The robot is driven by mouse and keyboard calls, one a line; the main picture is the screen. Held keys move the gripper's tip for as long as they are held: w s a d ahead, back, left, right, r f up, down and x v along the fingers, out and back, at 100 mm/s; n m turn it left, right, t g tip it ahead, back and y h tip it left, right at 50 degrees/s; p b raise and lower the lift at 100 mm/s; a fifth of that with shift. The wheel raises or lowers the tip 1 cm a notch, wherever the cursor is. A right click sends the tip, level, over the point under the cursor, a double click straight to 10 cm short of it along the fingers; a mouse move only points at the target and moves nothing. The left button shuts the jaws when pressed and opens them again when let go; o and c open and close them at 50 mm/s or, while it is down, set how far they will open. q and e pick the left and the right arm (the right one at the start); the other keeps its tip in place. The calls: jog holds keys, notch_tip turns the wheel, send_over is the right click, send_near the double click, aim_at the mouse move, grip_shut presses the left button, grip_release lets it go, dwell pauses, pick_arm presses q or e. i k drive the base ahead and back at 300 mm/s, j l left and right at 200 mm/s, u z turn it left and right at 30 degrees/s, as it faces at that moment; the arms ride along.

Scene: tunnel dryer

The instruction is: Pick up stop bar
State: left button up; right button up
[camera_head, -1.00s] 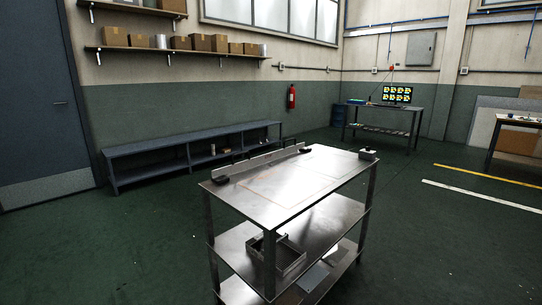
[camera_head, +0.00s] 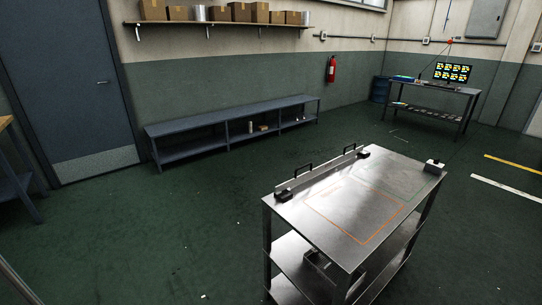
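The stop bar looks to be the long, thin grey bar (camera_head: 322,171) along the far left edge of the steel table (camera_head: 310,222). It has two black handles on top and a dark block near each end. Neither of my grippers is in view.
The table top carries orange and green outlines and a small box (camera_head: 434,167) at its right corner. Lower shelves sit beneath. A low blue-grey bench (camera_head: 235,118) stands along the wall. The green floor left of the table is mostly clear.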

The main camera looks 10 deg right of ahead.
aim_at(297, 181)
jog(key=i+j+u, duration=0.6)
jog(key=i, duration=0.2)
jog(key=i+u, duration=0.3)
jog(key=i+z, duration=0.45)
jog(key=i+j+z, duration=0.1)
jog(key=i+z, duration=0.15)
jog(key=z, duration=0.15)
jog(key=i+j+z, duration=0.25)
jog(key=z, duration=0.2)
jog(key=i, duration=0.1)
